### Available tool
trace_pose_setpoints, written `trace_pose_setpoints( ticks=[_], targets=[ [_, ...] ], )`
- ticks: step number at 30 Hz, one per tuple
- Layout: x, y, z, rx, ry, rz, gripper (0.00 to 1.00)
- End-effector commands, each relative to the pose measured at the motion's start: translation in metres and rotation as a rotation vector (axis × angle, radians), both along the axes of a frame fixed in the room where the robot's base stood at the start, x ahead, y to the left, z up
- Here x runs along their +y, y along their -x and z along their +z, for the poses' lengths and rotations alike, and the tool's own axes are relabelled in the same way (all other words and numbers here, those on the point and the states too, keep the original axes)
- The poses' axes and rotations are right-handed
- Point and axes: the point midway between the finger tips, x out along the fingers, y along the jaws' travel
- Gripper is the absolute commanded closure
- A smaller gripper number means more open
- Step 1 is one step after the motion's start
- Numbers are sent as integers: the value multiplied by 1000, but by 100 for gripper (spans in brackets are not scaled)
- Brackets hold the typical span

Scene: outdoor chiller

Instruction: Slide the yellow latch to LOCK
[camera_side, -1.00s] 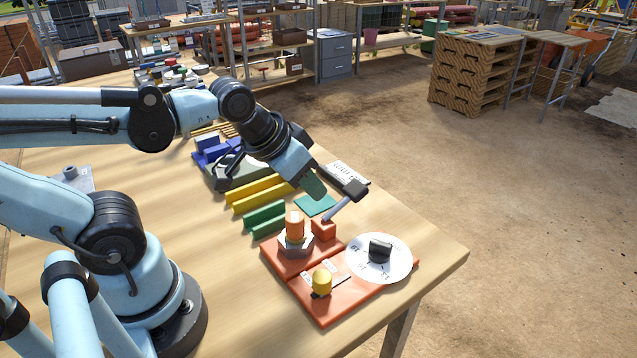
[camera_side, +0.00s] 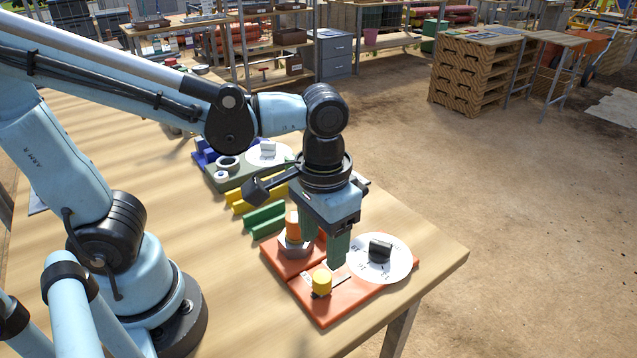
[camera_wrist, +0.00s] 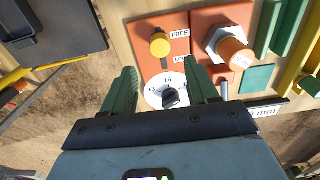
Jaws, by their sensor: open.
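The yellow latch knob (camera_side: 321,282) stands on the front orange plate (camera_side: 325,310). In the wrist view the yellow knob (camera_wrist: 160,44) sits at the FREE label (camera_wrist: 179,34); its dark slot runs down the picture toward the partly covered LOCK label (camera_wrist: 181,58). My gripper (camera_side: 323,250) points down over the panel, behind and above the knob in the side view. Its green fingers are apart with nothing between them. In the wrist view the knob lies beyond the fingertips of my gripper (camera_wrist: 160,67), not between them.
A white dial (camera_side: 397,262) with a black knob is close right of the fingers. An orange-topped bolt with a hex nut (camera_side: 293,235) stands close left. Green bars (camera_side: 264,220) lie farther left. The table's front edge is near the panel.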

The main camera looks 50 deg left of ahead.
Motion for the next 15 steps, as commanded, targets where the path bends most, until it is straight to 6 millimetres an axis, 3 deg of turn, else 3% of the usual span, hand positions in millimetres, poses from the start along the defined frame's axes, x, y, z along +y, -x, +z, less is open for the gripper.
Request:
trace_pose_setpoints(
  ticks=[15],
  targets=[
    [0,-1,-58,-2,1,0,41]
  ],
)
